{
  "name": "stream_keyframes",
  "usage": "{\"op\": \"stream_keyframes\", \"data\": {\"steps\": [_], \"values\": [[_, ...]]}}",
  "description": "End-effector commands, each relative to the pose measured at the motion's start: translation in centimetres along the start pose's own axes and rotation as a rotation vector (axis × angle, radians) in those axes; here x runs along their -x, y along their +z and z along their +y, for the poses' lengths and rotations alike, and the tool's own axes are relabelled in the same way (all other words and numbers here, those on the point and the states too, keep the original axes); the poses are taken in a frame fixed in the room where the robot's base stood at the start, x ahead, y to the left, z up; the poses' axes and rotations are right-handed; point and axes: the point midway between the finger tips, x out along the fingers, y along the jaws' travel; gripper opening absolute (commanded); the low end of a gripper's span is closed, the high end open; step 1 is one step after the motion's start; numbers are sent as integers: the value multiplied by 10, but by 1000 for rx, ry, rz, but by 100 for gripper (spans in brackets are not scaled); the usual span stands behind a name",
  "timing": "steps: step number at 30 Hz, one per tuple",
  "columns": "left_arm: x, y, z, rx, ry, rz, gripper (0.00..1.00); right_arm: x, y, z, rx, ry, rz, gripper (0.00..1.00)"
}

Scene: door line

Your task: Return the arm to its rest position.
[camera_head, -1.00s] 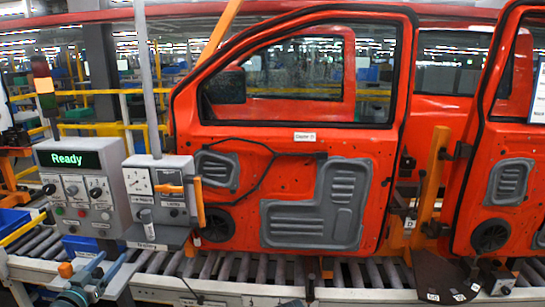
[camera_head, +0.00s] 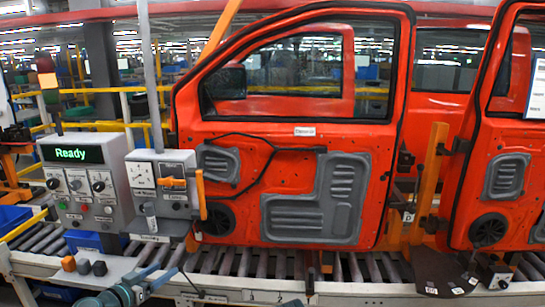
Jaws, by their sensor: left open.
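My left gripper (camera_head: 162,275), with blue-grey fingers, is low at the left in front of the conveyor. Its jaws are open, and I see nothing held between them. The arm behind it comes in at the bottom edge, and most of it is out of view. The gripper is to the right of a grey shelf with small caps and below the control panel. My right gripper is not in view.
A control panel (camera_head: 85,190) reading "Ready" and a grey switch box (camera_head: 165,190) stand at the left. An orange cap (camera_head: 68,264) and two dark caps sit on the shelf. A red door (camera_head: 230,160) hangs over the roller conveyor (camera_head: 375,272). A dark round plate (camera_head: 440,270) is at right.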

Motion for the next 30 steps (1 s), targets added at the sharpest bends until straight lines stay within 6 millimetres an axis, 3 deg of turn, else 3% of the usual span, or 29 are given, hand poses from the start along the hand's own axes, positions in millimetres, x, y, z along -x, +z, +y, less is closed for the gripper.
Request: {"op": "stream_keyframes", "data": {"steps": [5,8,12,15,21,30], "values": [[-36,50,75,32,159,-208,67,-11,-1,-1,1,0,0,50],[-50,95,132,52,250,-407,67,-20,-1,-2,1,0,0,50],[-50,158,198,61,299,-714,67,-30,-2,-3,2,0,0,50],[-38,197,232,44,268,-926,67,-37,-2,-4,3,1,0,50],[-7,248,267,-26,76,-1242,67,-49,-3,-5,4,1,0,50],[18,264,276,-99,-171,-1383,67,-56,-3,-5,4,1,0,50]]}}
